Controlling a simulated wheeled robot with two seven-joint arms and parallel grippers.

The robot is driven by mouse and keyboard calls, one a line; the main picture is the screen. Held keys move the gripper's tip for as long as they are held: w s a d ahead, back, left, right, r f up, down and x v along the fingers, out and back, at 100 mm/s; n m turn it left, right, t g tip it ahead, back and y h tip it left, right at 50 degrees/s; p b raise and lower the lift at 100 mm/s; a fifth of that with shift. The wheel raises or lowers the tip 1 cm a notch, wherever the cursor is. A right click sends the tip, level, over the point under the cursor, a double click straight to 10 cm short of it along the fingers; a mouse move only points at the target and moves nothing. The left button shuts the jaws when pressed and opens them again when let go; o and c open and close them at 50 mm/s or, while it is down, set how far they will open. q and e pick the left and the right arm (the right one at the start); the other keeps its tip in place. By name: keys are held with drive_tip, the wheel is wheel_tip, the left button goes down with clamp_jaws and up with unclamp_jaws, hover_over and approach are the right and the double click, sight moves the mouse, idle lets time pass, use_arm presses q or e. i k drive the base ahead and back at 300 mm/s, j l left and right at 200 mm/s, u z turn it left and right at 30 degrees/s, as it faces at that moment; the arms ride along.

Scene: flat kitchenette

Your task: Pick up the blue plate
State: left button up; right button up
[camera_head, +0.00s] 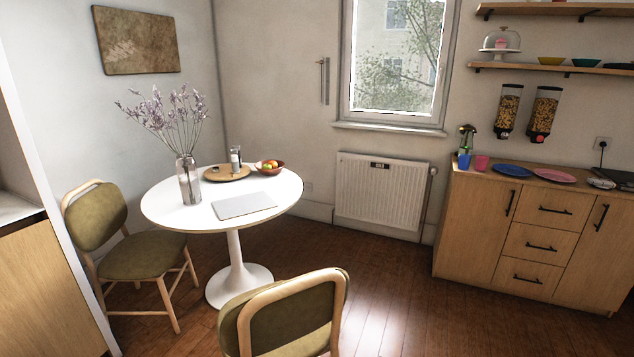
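The blue plate (512,170) lies flat on top of the wooden sideboard (497,215) at the right, near its left half. A pink plate (555,175) lies to its right, and a pink cup (482,163) and a blue cup (463,161) stand to its left. Neither of my grippers shows in the head view. The blue plate is seen whole from across the room, with nothing on it that I can make out.
A round white table (160,207) with a vase, tray and fruit bowl stands at the left. Green chairs (145,256) (290,325) stand beside and before it. The wooden floor (390,290) between the table and sideboard is clear. Food dispensers (508,110) hang above the sideboard.

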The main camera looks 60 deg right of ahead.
sight(516, 170)
drive_tip(key=l+z, duration=0.1)
drive_tip(key=l, duration=0.4)
drive_tip(key=i+l, duration=0.1)
drive_tip(key=l, duration=0.35)
drive_tip(key=l+z, duration=0.15)
drive_tip(key=l, duration=0.35)
drive_tip(key=i+l+z, duration=0.1)
drive_tip(key=l, duration=0.35)
drive_tip(key=i+l, duration=0.1)
drive_tip(key=l, duration=0.35)
drive_tip(key=i+l+z, duration=0.15)
drive_tip(key=l, duration=0.35)
drive_tip(key=l+z, duration=0.1)
drive_tip(key=l, duration=0.35)
drive_tip(key=i+l, duration=0.2)
drive_tip(key=l, duration=0.25)
drive_tip(key=z, duration=2.8)
